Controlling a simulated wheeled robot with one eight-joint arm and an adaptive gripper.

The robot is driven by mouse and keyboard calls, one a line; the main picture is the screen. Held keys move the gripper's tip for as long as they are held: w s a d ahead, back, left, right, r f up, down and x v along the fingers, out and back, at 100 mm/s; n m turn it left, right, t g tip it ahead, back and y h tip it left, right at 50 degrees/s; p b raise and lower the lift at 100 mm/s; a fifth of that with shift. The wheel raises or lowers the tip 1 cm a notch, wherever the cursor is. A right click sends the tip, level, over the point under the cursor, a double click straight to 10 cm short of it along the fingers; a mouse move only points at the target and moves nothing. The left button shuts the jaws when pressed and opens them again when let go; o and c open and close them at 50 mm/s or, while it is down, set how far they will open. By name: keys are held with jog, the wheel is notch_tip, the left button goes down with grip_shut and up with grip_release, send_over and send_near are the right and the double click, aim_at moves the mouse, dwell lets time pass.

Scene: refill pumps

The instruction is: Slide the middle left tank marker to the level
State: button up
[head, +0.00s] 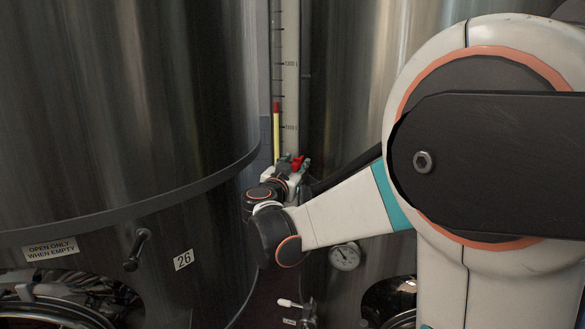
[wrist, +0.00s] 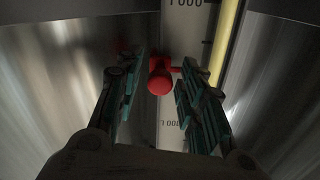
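The red tank marker (wrist: 160,82) has a round knob and a short arm pointing right toward the yellow level column (wrist: 228,40). It sits in front of the white scale strip (wrist: 185,20). My gripper (wrist: 163,58) is open, with one finger on each side of the marker and visible gaps to the knob. In the head view the marker (head: 297,163) shows as a small red shape at my gripper (head: 293,170), low on the scale.
A large steel tank (head: 120,90) fills the left and another tank (head: 345,90) stands behind my arm. The scale lies in the narrow gap between them. A dial gauge (head: 344,256) and a white-handled valve (head: 289,303) are below my arm.

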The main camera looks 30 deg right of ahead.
aim_at(298, 113)
grip_shut()
notch_tip(298, 113, up, 14)
jog(key=p, duration=0.8)
jog(key=shift+r+p, duration=0.1)
jog(key=shift+p, duration=0.2)
jog(key=shift+o, duration=1.8)
grip_release()
jog(key=shift+a, duration=0.1)
jog(key=v, duration=1.2)
